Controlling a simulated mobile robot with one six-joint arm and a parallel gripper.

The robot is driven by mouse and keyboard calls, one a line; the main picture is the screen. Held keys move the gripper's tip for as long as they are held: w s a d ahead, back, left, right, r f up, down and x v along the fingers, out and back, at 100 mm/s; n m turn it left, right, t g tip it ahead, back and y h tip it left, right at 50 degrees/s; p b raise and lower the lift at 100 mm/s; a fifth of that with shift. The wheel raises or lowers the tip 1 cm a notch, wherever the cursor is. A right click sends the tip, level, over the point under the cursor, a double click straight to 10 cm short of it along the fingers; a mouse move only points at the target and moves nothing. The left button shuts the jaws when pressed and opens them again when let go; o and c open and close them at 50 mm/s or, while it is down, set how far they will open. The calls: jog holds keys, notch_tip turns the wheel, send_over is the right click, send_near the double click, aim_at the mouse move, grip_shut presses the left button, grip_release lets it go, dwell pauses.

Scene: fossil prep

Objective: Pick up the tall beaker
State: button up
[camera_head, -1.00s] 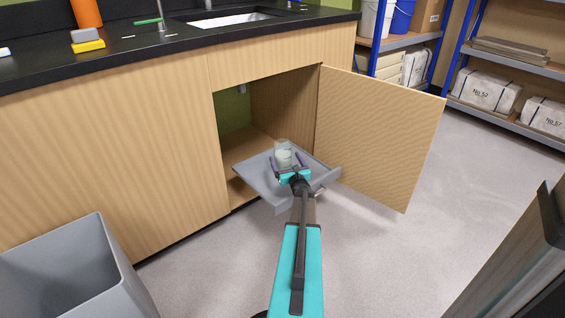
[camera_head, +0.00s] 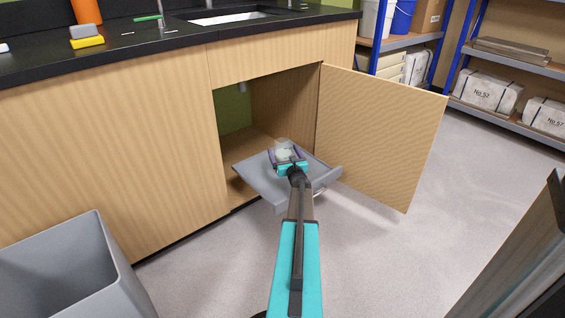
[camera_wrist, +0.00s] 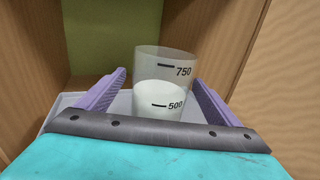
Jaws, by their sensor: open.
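In the wrist view a gap shows between the beaker and each finger. The beaker's lower part is hidden behind my gripper's body.
The open cabinet door (camera_head: 380,135) stands to the right of the tray. The cabinet's side walls enclose the space behind it. A grey bin (camera_head: 112,262) stands at the lower left, and the black counter (camera_head: 120,62) runs above.

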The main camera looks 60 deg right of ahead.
jog(key=shift+w+d, duration=0.4)
jog(key=shift+w, duration=0.1)
jog(key=c, duration=1.3)
jog(key=shift+r, duration=0.1)
jog(key=shift+r+p, duration=2)
jog(key=shift+r, duration=2.95)
